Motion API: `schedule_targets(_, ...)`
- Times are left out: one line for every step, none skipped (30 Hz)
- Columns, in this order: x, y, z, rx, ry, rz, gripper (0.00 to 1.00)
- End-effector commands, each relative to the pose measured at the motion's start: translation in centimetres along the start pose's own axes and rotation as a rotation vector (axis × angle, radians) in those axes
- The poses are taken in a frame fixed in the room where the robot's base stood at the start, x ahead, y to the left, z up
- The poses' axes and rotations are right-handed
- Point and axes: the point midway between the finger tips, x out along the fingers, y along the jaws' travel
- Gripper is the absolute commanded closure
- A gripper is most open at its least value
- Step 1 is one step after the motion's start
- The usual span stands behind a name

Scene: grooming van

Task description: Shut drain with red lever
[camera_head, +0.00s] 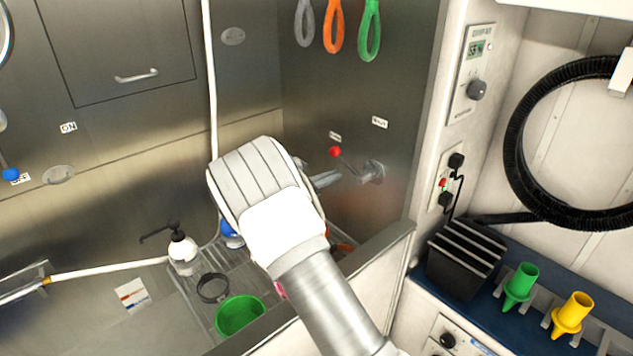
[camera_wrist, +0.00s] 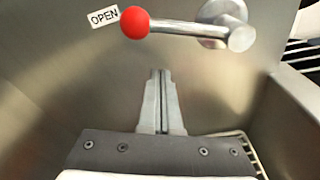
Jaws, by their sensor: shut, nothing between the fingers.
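The red lever has a red ball knob (camera_head: 335,152) on a metal arm that runs right to a valve hub (camera_head: 372,172) on the steel tub's end wall. In the wrist view the red knob (camera_wrist: 135,22) sits at the top, beside the OPEN label (camera_wrist: 102,17), with the lever arm (camera_wrist: 190,28) reaching right to the hub. A second label (camera_head: 379,122) is up and right of the knob in the head view. My gripper (camera_wrist: 161,72) is shut and empty, its tips below the lever arm in the wrist view, apart from it. The drain itself is not clearly visible.
The tub's front edge (camera_head: 385,250) runs beneath my arm. A black rack (camera_head: 465,262) and a coiled black hose (camera_head: 515,140) are to the right.

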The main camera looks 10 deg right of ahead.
Motion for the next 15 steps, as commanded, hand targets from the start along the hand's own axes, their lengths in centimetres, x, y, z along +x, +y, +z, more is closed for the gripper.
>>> schedule_targets(0.7,0.0,0.4,0.002,0.0,-0.001,1.0)
schedule_targets(0.2,0.1,1.1,0.003,0.001,0.001,1.0)
schedule_targets(-0.1,0.1,1.7,0.003,0.001,0.001,1.0)
schedule_targets(-0.2,0.1,2.1,0.002,0.001,0.001,1.0)
schedule_targets(-0.4,0.1,2.4,0.001,0.001,0.001,1.0)
schedule_targets(-0.5,0.1,2.8,0.001,0.001,0.001,1.0)
schedule_targets(-0.6,0.1,3.0,0.001,0.001,0.001,1.0)
schedule_targets(-0.7,0.1,3.2,0.001,0.001,0.001,1.0)
schedule_targets(-0.8,0.1,3.5,0.001,0.001,0.001,1.0)
schedule_targets(-0.8,0.1,3.6,0.0,0.001,0.001,1.0)
schedule_targets(-0.9,0.0,3.7,0.0,0.001,0.001,1.0)
schedule_targets(-0.9,0.0,3.7,0.0,0.001,0.001,1.0)
schedule_targets(-0.9,0.0,3.8,-0.001,0.001,0.001,1.0)
schedule_targets(-0.9,0.0,3.8,-0.001,0.001,0.001,1.0)
schedule_targets(-0.9,0.0,3.8,-0.001,0.001,0.001,1.0)
